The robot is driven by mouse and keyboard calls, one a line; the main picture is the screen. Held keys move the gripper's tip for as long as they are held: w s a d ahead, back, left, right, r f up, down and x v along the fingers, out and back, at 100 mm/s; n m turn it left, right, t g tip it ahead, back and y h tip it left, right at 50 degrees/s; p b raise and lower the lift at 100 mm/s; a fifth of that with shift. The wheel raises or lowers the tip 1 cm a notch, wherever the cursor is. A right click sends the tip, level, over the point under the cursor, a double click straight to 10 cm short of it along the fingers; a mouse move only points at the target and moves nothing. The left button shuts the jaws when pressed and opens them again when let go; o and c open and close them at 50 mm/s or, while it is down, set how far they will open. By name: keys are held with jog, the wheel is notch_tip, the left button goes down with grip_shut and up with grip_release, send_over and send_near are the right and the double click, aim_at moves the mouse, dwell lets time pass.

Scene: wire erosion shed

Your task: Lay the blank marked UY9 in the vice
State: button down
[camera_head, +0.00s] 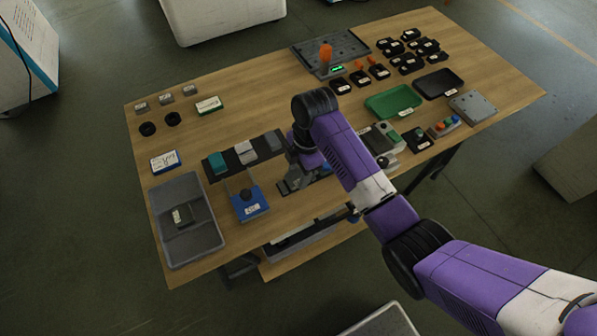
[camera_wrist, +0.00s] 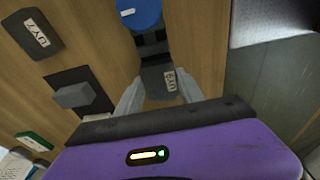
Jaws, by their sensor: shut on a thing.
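My gripper (camera_wrist: 159,94) is shut on a dark grey blank (camera_wrist: 156,84), with one finger on each side of it. The blank has a white label with dark characters, turned in the picture and too small to read for sure. In the wrist view the blank is at the near end of a dark fixture with steps (camera_wrist: 152,46), which seems to be the vice. I cannot tell whether it rests there or hangs just above. In the head view my gripper (camera_head: 297,178) is low over dark metal parts at the table's front middle; my arm hides much there.
A dark block labelled UY7 (camera_wrist: 32,33) and a grey block (camera_wrist: 75,95) on a dark mat lie beside the fixture. A blue round part (camera_wrist: 140,12) adjoins it. A grey tray (camera_head: 204,244) holds a labelled block (camera_head: 182,215). A blue block with a knob (camera_head: 248,205) stands near.

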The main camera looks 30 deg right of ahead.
jog(key=shift+f, duration=0.3)
dwell(0.4)
jog(key=shift+c, duration=1.2)
grip_release()
jog(key=shift+r+p, duration=3.3)
jog(key=shift+r, duration=0.2)
